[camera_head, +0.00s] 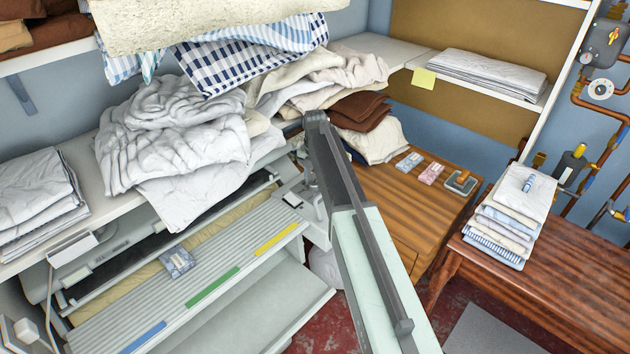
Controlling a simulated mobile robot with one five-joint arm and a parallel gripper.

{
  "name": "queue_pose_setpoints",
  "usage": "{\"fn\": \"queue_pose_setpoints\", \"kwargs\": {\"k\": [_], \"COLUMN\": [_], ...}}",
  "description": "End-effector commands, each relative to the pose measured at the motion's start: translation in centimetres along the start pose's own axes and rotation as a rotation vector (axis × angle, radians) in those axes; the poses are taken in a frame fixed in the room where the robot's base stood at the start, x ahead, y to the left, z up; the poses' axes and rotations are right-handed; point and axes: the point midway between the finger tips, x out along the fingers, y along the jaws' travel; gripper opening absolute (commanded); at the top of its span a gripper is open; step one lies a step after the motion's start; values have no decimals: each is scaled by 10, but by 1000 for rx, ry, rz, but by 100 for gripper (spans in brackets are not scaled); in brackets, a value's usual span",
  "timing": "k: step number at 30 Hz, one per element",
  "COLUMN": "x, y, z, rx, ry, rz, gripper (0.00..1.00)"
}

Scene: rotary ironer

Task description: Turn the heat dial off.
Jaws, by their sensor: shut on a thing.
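The rotary ironer (215,285) stands at the lower left, with a ribbed front board marked by blue, green and yellow strips. Its pale right end housing (289,197) carries small dark controls. My arm reaches up from the bottom, bends at the top, and drops to this end. My gripper (307,188) is small in view, partly behind my arm, down at the right end housing. It is shut on what appears to be the heat dial there. The dial's face and pointer are hidden or too small to read.
A shelf (75,230) with crumpled white linen (175,140) hangs above the ironer. A wooden cabinet (400,195) stands right of my arm, and a bench (540,265) with folded cloths (515,215) farther right. Pipes (590,105) line the right wall.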

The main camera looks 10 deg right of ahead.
Motion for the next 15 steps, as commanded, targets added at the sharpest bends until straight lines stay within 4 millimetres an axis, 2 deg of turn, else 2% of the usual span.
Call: {"fn": "queue_pose_setpoints", "kwargs": {"k": [12, 13, 15], "x": [0, 0, 0], "y": [1, 1, 1], "z": [2, 2, 2], "rx": [-8, -8, -7], "ry": [-5, -5, -5], "rz": [3, 3, 3], "gripper": [0, 40, 59]}}
